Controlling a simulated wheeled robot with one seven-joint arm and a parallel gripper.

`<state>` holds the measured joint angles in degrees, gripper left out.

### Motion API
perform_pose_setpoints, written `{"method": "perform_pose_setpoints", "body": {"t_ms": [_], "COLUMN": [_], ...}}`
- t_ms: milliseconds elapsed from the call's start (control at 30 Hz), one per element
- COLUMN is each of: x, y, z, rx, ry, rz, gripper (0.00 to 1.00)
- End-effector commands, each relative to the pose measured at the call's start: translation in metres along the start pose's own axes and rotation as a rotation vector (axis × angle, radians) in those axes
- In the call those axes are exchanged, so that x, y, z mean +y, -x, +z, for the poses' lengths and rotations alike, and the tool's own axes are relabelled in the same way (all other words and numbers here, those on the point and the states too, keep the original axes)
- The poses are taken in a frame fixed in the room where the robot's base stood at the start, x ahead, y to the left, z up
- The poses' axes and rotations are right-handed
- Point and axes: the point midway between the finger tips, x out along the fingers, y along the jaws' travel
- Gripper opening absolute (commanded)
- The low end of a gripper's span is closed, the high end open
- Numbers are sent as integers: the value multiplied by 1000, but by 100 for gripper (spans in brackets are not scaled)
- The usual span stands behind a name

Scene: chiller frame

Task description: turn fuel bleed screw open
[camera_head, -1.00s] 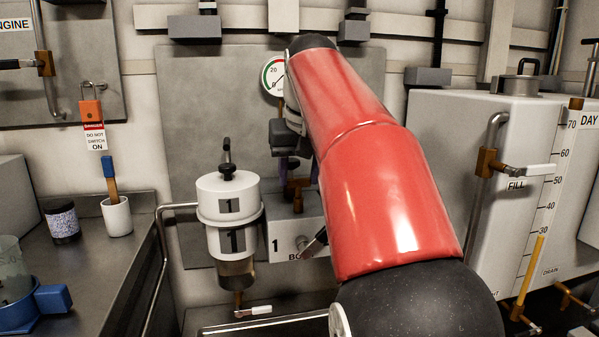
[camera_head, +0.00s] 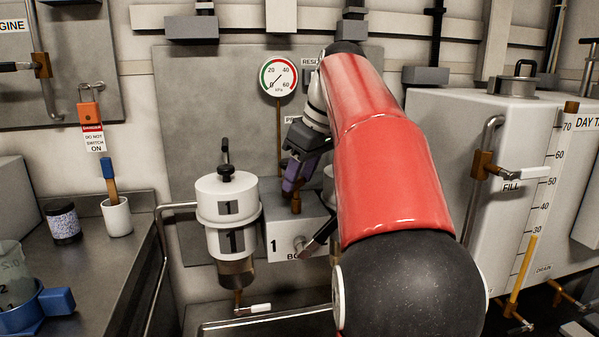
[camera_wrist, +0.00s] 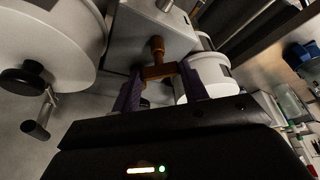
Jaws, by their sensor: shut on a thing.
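The fuel bleed screw is a brass T-shaped piece (camera_wrist: 158,70) on top of a white block (camera_head: 292,222) marked 1. It also shows as a brass stem (camera_head: 296,203) in the head view. My gripper (camera_head: 293,188) comes down on it from above, tilted. In the wrist view my gripper (camera_wrist: 161,85) has its two purple fingers at either end of the brass crossbar, shut on it. The fingers partly hide the screw's top in the head view.
A white filter canister (camera_head: 228,222) stands close left of the block, with a second pale canister (camera_head: 328,185) partly hidden behind my arm. A round gauge (camera_head: 278,77) hangs above on the grey panel. The white day tank (camera_head: 440,150) stands at right.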

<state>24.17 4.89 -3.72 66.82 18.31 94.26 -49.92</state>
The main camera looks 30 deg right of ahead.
Motion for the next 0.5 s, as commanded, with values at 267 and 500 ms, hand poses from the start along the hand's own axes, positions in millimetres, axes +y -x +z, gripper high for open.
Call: {"method": "perform_pose_setpoints", "body": {"t_ms": [267, 500], "x": [4, 6], "y": [0, 0], "z": [-1, -2], "rx": [2, 3], "ry": [242, 451], "rz": [-99, -185], "gripper": [21, 21]}}
